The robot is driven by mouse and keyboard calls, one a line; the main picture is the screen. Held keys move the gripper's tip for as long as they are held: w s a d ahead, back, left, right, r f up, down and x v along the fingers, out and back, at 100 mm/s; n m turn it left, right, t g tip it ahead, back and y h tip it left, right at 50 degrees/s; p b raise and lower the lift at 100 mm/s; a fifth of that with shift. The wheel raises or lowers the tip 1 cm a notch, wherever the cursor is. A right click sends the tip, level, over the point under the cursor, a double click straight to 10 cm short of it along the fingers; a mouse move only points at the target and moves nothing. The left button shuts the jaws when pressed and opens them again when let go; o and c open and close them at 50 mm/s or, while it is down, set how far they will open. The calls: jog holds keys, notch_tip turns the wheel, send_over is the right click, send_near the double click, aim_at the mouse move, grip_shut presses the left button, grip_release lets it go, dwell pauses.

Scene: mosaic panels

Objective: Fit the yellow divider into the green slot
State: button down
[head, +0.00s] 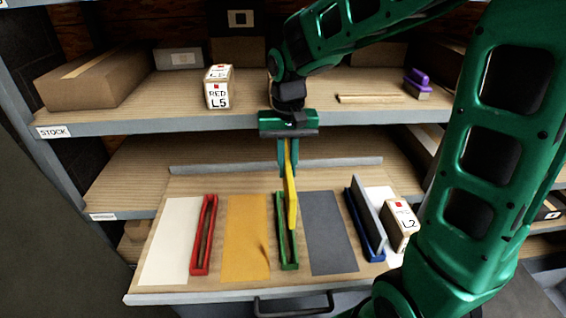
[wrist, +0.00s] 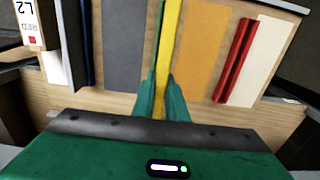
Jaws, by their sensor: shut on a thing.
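The yellow divider (head: 292,196) is a thin upright plate below my gripper (head: 288,172), whose fingers are shut on its upper part. It also shows between the fingers in the wrist view (wrist: 170,45). The green slot (head: 289,257) is a narrow long holder on the pull-out board, between the orange and dark grey panels. The divider stands over the slot, lined up roughly along it, with its lower near end by the slot's right wall. I cannot tell whether its bottom edge is inside the slot or just above it.
The red slot (head: 204,235) looks empty at left. The blue slot (head: 365,232) has a grey divider (head: 369,212) standing in it at right. Box L2 (head: 401,223) stands beside that. Box L5 (head: 217,88) is on the shelf above, whose edge (head: 180,123) lies behind my gripper.

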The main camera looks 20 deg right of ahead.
jog(key=shift+a+f, duration=0.1)
jog(key=shift+f, duration=2.3)
jog(key=shift+s, duration=0.1)
jog(key=shift+f, duration=5.5)
jog(key=c, duration=1.7)
grip_release()
